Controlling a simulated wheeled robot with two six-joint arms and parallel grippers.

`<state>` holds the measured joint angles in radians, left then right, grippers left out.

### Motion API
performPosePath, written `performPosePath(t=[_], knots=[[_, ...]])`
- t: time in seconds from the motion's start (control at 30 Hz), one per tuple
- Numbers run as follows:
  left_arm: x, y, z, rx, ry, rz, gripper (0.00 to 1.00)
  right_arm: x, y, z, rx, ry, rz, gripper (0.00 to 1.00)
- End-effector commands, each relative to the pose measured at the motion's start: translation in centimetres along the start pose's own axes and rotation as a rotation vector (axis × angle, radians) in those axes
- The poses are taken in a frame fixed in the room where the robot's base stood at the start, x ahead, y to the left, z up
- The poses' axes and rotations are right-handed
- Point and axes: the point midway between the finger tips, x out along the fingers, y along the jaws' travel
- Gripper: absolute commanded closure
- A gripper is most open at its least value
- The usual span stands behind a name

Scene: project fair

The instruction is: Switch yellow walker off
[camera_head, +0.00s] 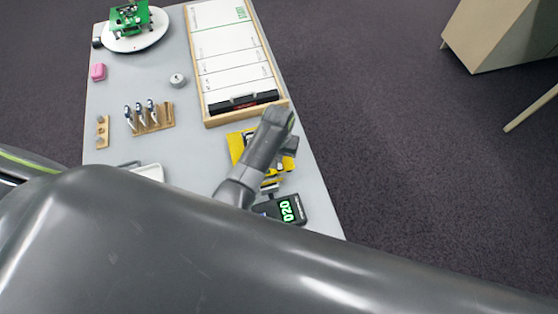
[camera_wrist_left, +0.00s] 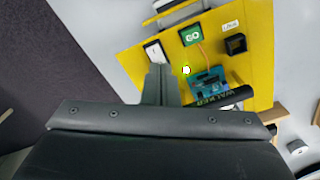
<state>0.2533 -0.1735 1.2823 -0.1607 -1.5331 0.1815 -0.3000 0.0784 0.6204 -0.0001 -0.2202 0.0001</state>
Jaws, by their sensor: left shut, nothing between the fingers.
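The yellow walker (camera_wrist_left: 262,45) fills much of the left wrist view as a yellow board. It carries a white switch (camera_wrist_left: 155,51), a green GO panel (camera_wrist_left: 191,35), a blue circuit board (camera_wrist_left: 208,84) and a black bar lettered WALKER (camera_wrist_left: 222,99). A small bright light (camera_wrist_left: 186,70) glows on it. My left gripper (camera_wrist_left: 158,72) is shut and empty, its tips just at the switch's lower edge; contact is unclear. My right gripper is out of view.
A black timer with green digits (camera_head: 287,210) stands near the walker. A wood-framed whiteboard (camera_head: 236,62) lies behind it. The table's right edge is close.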

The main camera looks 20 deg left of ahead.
Motion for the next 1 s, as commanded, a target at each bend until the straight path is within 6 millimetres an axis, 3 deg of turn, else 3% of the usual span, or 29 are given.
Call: performPosePath(t=[0.07,0.6,1.0], knots=[[-1.1,0.0,0.0,0.0,0.0,0.0,1.0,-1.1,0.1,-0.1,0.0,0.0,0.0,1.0],[-4.9,0.0,-0.1,0.0,0.002,0.0,1.0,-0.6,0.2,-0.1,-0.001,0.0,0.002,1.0],[-5.3,0.0,-0.1,0.0,0.002,0.0,1.0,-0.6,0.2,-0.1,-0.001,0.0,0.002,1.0]])
